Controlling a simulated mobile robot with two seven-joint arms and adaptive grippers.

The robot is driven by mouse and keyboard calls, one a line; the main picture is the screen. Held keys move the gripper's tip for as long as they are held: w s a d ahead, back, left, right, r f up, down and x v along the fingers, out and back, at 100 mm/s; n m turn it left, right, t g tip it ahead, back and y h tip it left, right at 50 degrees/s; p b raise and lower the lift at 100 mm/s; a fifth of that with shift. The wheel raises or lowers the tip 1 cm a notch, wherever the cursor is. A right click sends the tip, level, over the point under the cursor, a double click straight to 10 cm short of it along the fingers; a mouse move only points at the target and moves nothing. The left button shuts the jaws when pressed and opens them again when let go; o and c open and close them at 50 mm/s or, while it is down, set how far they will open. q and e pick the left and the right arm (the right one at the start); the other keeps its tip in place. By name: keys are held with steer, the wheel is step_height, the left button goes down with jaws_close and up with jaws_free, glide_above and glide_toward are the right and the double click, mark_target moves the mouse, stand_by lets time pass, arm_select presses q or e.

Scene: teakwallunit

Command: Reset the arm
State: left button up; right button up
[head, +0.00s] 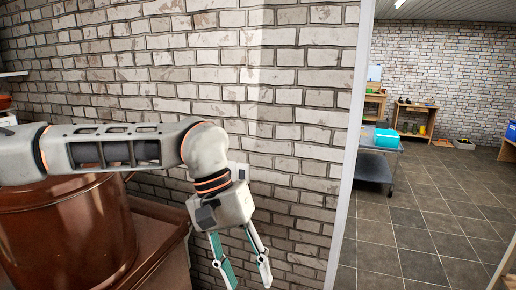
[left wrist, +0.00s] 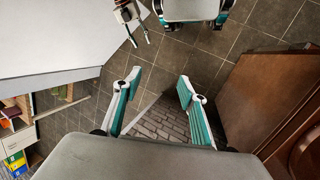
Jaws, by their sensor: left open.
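My left arm (head: 120,148) comes in from the left in the head view and reaches across the brick wall. Its gripper (head: 249,282) hangs down at the bottom middle, with grey and teal fingers spread apart and nothing between them. In the left wrist view the same gripper (left wrist: 160,79) is open and empty, with dark floor tiles and brick beyond it. A second, small gripper (left wrist: 141,43), seemingly my right one, shows at the top of that view with its two fingers apart.
A large copper-coloured pot (head: 65,235) stands below my left arm on a brown wooden unit (head: 160,240). The brick wall (head: 300,120) is close behind the gripper. To the right is a tiled floor (head: 415,225), mostly open, with a cart (head: 373,168) and a workbench (head: 413,118).

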arm_select(q)
steer(key=s+d+r+n+g+h, duration=0.25)
steer(key=s+d+n+h, duration=0.3)
steer(key=d, duration=0.35)
steer(key=s+d+r+n+g+h, duration=0.25)
steer(key=s+d+n+h, duration=0.3)
steer(key=d, duration=0.35)
steer(key=w+a+r+n+t+h, duration=0.15)
steer(key=w+n+t+h, duration=0.75)
steer(key=n, duration=0.9)
steer(key=w+a+f+n+t+y, duration=0.5)
steer(key=a+f+n+t, duration=0.25)
steer(key=n, duration=0.45)
steer(key=w+a+f+n+t+y, duration=0.45)
steer(key=a+f+n+t, duration=0.35)
steer(key=n, duration=0.4)
steer(key=s+a+f+n+g+y, duration=0.15)
steer(key=a+f+n+y, duration=0.3)
steer(key=f, duration=0.45)
steer(key=s+a+f+n+y, duration=0.25)
steer(key=a+f+n, duration=0.2)
steer(key=f, duration=0.35)
steer(key=s+a+f+n+g+y, duration=0.5)
steer(key=s+a+f+n, duration=0.3)
steer(key=s+a+f, duration=0.4)
steer(key=s+f, duration=0.3)
steer(key=f, duration=0.2)
steer(key=shift+s+f+n, duration=0.15)
steer(key=shift+s+n, duration=0.05)
steer(key=shift+n, duration=0.1)
